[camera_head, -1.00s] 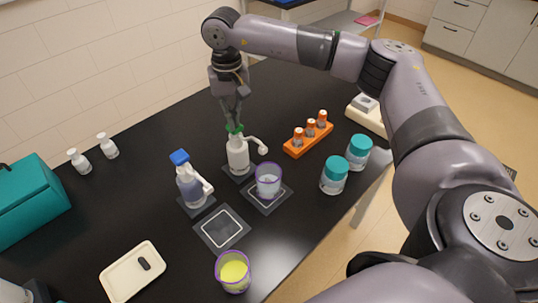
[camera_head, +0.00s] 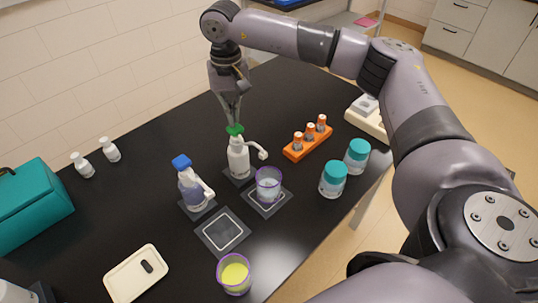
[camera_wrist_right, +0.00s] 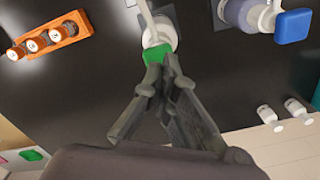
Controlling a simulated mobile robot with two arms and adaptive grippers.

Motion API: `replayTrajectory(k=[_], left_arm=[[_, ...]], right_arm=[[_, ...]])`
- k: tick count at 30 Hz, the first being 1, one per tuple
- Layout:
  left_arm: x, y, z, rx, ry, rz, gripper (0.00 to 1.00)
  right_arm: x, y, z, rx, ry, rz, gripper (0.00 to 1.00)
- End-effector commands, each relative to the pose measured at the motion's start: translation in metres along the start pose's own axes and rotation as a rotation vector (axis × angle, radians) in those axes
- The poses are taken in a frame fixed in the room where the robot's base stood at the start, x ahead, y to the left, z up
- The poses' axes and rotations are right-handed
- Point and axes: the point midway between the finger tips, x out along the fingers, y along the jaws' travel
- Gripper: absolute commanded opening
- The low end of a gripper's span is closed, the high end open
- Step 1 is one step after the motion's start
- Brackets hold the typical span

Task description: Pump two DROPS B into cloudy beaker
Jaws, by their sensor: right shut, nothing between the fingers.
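A white pump bottle with a green head (camera_head: 238,158) stands on a dark pad; no label is readable. A second pump bottle, with a blue head (camera_head: 192,188), stands to the left. My left gripper is not in view.
A beaker of yellow liquid (camera_head: 234,274) stands near the front edge. An empty pad (camera_head: 223,231) lies behind it. An orange rack (camera_head: 307,143) holds orange-capped vials. Two teal-lidded jars (camera_head: 333,180) stand right. A cream tray (camera_head: 136,274) and teal box (camera_head: 30,207) are left.

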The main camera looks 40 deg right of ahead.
Motion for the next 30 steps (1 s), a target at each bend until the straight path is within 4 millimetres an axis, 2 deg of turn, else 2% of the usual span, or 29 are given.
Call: replayTrajectory(k=[14, 30], left_arm=[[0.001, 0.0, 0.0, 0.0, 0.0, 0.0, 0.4], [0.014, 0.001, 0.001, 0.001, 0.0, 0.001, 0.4]], right_arm=[[0.001, 0.0, 0.0, 0.0, 0.001, 0.0, 0.0], [0.019, 0.0, 0.0, 0.0, 0.001, -0.001, 0.0]])
